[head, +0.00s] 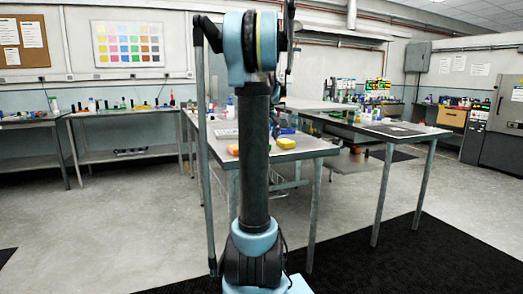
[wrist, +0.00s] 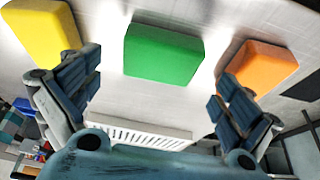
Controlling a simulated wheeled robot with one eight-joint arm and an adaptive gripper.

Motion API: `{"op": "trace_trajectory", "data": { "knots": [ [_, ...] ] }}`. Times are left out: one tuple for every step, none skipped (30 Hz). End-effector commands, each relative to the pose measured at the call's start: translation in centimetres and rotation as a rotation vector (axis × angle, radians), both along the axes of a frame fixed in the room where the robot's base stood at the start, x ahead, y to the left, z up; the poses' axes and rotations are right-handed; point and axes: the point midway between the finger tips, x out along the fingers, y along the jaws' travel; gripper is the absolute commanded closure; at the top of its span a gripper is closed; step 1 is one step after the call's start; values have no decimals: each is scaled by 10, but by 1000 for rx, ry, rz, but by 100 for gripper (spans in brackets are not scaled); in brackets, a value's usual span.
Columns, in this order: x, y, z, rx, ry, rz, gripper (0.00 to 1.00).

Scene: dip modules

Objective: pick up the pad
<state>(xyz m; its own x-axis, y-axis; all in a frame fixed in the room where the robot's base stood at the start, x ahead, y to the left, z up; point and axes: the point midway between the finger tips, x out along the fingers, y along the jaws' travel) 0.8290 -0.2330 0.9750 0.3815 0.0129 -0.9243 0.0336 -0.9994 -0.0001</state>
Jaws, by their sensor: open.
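Three pads lie on a pale tabletop in the wrist view: a green pad (wrist: 163,53) at the upper middle, a yellow pad (wrist: 42,32) at the upper left and an orange pad (wrist: 257,67) at the right. My gripper (wrist: 158,92) is open and empty, its two fingers wide apart. The green pad shows between and beyond the fingers, apart from them. In the head view, the orange pad (head: 233,149) and the yellow pad (head: 286,143) lie on the near table (head: 312,147). The green pad is not visible there, and my arm covers the space between these two.
A white slotted item (wrist: 140,133) shows below the green pad in the wrist view. A second table (head: 430,132) with a dark mat (head: 393,130) stands at the right. Benches with small items (head: 125,112) line the left wall. The floor at the left is clear.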

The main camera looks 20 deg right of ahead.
Motion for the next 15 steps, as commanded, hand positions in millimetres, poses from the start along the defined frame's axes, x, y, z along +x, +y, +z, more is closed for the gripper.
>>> {"op": "trace_trajectory", "data": {
  "knots": [
    [3,0,-6,0,0,1,2],
    [4,0,-10,0,0,1,2],
    [6,0,-14,0,0,1,2],
    [7,0,-16,0,0,1,2],
    [8,0,-17,0,0,1,2],
    [8,0,-19,0,0,0,2],
    [8,0,-20,0,0,0,2],
    [9,0,-21,0,0,0,2],
    [9,0,-21,0,0,0,2],
    [9,0,-21,0,0,0,2],
    [9,0,-21,0,0,0,2],
    [9,0,-21,0,0,0,2],
    [9,0,-21,0,0,0,2],
    [9,0,-21,0,0,0,2],
    [9,0,-21,0,0,0,11]
  ]
}}
